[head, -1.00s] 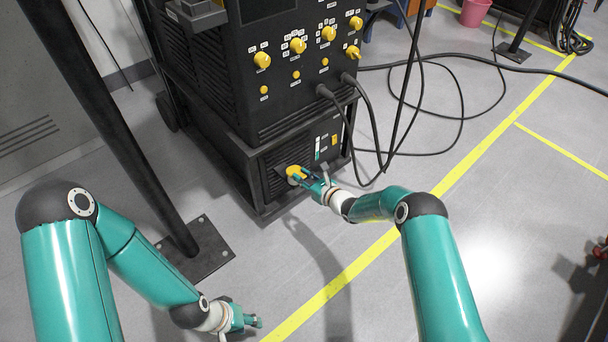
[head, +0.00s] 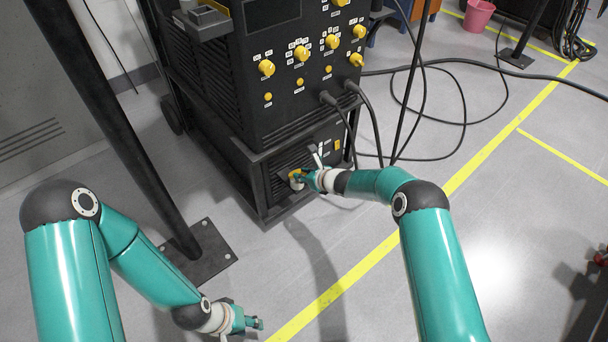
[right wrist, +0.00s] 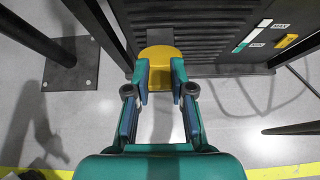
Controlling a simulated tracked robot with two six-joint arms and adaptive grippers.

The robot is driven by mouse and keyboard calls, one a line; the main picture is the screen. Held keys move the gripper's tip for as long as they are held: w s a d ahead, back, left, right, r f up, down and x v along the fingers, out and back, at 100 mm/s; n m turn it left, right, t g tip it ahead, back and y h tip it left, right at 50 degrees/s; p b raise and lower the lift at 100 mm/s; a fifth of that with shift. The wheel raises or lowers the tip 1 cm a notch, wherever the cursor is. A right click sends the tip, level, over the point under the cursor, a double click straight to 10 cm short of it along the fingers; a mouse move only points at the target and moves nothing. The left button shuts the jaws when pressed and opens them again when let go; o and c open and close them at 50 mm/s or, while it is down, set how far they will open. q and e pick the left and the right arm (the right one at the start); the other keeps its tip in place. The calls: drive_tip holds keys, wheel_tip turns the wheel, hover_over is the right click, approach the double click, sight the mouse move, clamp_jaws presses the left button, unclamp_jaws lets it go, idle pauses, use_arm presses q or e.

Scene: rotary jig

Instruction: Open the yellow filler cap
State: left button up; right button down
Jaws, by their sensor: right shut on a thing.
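The yellow filler cap (right wrist: 160,60) sits low on the front of the black machine, on its lower unit (head: 283,158). My right gripper (right wrist: 160,82) is shut on the cap, with one finger on each side of it in the right wrist view. In the head view the cap (head: 294,174) is mostly hidden by the right gripper (head: 302,179). My left gripper (head: 257,323) hangs over the floor at the lower left, away from the machine and holding nothing that I can see. Its finger opening is too small to tell.
Black cables (head: 372,125) hang from the machine front and lie on the floor to the right. A black post (head: 140,140) with a floor plate (head: 203,255) stands on the left. A pink bucket (head: 478,15) is far back. The floor in front is clear.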

drive_tip(key=shift+w+a+r, duration=0.15)
drive_tip(key=shift+a+r, duration=0.15)
drive_tip(key=c, duration=1.4)
unclamp_jaws()
drive_tip(key=o, duration=0.4)
drive_tip(key=shift+w+f, duration=0.1)
drive_tip(key=shift+f, duration=0.25)
drive_tip(key=shift+d, duration=0.2)
drive_tip(key=shift+s+d+r, duration=0.25)
drive_tip(key=shift+s+r, duration=0.05)
drive_tip(key=shift+s, duration=0.05)
drive_tip(key=v, duration=1)
drive_tip(key=shift+s+d+r, duration=0.15)
drive_tip(key=shift+s+r, duration=0.05)
drive_tip(key=shift+s, duration=0.15)
drive_tip(key=shift+d, duration=0.15)
